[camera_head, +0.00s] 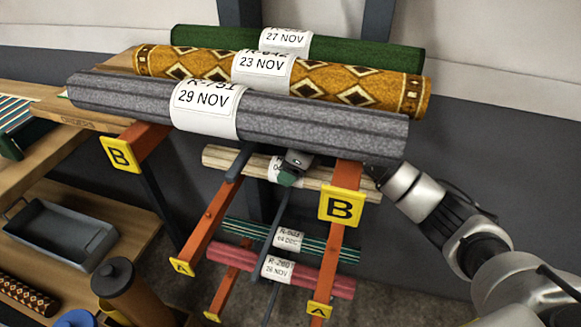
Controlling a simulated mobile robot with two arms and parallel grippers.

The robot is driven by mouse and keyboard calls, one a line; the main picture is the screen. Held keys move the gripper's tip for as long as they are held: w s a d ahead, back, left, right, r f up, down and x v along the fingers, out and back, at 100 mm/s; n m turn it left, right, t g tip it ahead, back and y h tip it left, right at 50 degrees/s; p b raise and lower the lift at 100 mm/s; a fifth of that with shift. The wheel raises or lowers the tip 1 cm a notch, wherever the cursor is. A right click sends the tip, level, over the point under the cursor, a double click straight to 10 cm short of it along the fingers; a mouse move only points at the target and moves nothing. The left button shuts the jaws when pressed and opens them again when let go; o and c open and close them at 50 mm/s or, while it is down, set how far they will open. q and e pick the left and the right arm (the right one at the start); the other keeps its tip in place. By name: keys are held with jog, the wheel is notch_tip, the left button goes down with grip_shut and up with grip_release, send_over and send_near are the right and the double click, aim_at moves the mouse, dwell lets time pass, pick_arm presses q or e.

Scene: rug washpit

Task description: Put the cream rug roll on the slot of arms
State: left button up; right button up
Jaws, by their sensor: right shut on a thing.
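The cream rug roll (223,159) lies roughly level below the grey roll, with a white tag near its middle. The right orange arm marked B (345,185) crosses in front of its right part. My right gripper (289,172) is shut on the cream roll near the tag; the grey roll and the B arm hide part of my arm. The left orange arm marked A (205,222) slopes down from under the roll's left part. I cannot tell whether the cream roll touches the A arms. My left gripper is not in view.
A grey roll (300,122), a patterned gold roll (370,86) and a green roll (370,50) fill the upper arms. A teal striped roll (335,253) and a red roll (325,284) lie lower. Shelves with a grey tray (62,232) stand at left.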

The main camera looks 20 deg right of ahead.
jog(key=o, duration=1.2)
pick_arm(q)
jog(key=shift+w+r, duration=0.15)
jog(key=shift+w, duration=0.15)
